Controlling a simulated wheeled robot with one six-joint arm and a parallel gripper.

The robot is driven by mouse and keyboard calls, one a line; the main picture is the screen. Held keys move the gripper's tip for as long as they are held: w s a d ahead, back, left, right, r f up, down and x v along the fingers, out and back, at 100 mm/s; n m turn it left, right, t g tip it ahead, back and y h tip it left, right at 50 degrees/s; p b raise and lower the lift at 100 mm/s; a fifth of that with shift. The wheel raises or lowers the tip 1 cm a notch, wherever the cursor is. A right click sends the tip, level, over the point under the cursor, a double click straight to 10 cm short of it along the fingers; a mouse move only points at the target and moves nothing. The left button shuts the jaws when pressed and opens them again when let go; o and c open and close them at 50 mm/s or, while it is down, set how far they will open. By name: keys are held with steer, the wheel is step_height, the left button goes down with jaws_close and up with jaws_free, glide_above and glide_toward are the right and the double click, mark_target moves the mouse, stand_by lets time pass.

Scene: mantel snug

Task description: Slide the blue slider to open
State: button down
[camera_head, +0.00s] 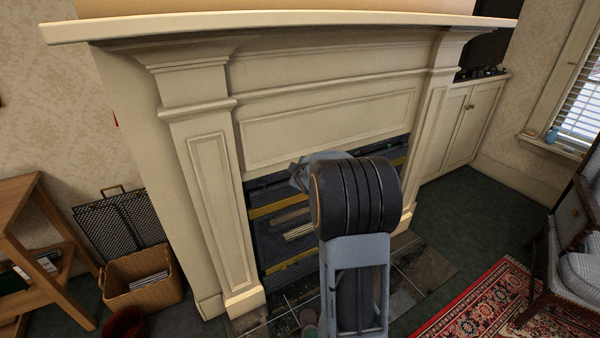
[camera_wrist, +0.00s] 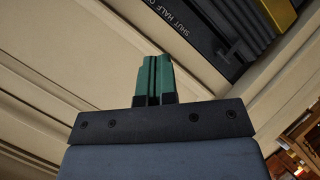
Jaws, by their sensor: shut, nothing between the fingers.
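My gripper (camera_wrist: 153,66) shows in the wrist view with its two green fingers shut together and nothing between them. It points toward the cream mantel surround, near the edge of a dark panel (camera_wrist: 205,62). The panel carries white lettering that reads "SHUT HALF" before it runs out of view. A small dark peg-like part (camera_wrist: 232,48) sits beside the lettering, to the right of my fingers and apart from them. I cannot make out a blue slider in either view. In the head view my arm covers part of the fireplace opening and hides my fingers.
The cream mantel (camera_head: 320,100) frames a dark fireplace opening with yellow bars (camera_head: 275,208). A wicker basket (camera_head: 145,283) and black mesh screen (camera_head: 122,228) stand at left, beside a wooden shelf (camera_head: 25,205). A red rug (camera_head: 480,300) and chair (camera_head: 570,235) are at right.

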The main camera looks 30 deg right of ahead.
steer(key=s+f+x, duration=0.1)
steer(key=x, duration=1)
steer(key=shift+w+d+f, duration=0.2)
steer(key=shift+d+f, duration=0.1)
steer(key=shift+f, duration=0.25)
